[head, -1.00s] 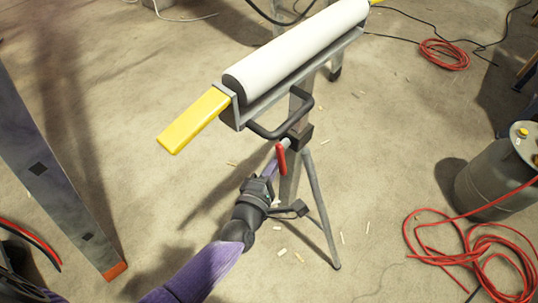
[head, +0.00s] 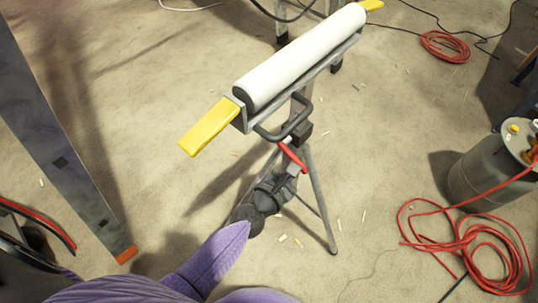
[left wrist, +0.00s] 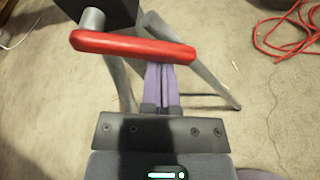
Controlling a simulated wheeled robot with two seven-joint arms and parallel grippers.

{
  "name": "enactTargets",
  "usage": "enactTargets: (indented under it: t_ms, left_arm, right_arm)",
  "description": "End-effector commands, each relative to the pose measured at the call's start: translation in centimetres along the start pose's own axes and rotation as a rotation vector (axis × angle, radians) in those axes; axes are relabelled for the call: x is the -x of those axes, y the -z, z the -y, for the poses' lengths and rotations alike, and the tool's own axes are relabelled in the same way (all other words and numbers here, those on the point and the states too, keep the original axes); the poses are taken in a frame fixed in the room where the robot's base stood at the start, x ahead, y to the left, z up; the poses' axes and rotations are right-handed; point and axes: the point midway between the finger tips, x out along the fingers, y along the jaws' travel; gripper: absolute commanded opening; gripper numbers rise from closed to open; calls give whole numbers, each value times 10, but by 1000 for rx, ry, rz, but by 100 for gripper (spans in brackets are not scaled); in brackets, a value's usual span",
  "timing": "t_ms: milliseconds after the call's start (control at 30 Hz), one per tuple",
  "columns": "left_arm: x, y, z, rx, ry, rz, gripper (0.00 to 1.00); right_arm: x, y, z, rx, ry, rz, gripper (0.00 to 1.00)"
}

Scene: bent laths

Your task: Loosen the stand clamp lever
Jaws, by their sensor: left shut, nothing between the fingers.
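The stand clamp lever (head: 291,155) is a red handle on the grey stand (head: 318,195), just below the dark clamp block (head: 303,133). In the head view it slants from upper left to lower right. In the left wrist view the red lever (left wrist: 130,46) lies almost level across the picture, joined to a grey pivot at its left end. My left gripper (head: 287,169) is shut and empty, right at the lever. In the left wrist view its purple fingers (left wrist: 160,80) run up to the lever, which hides their tips; I cannot tell whether they touch. My right gripper is not in view.
The stand carries a white roller (head: 300,58) with yellow ends above a dark bent handle (head: 288,124). A long grey beam (head: 55,140) stands at left. The floor between is mostly clear.

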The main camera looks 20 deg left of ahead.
Motion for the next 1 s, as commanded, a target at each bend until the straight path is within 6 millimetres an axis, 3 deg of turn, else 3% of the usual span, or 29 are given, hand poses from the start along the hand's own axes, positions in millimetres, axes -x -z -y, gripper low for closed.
enactTargets:
  t_ms: [500, 1000]
  left_arm:
    - [7, -22, 2, 331, 115, 2, 0]
    - [8, -24, 2, 409, 143, -1, 0]
  right_arm:
    - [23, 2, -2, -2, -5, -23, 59]
    - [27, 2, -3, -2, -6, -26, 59]
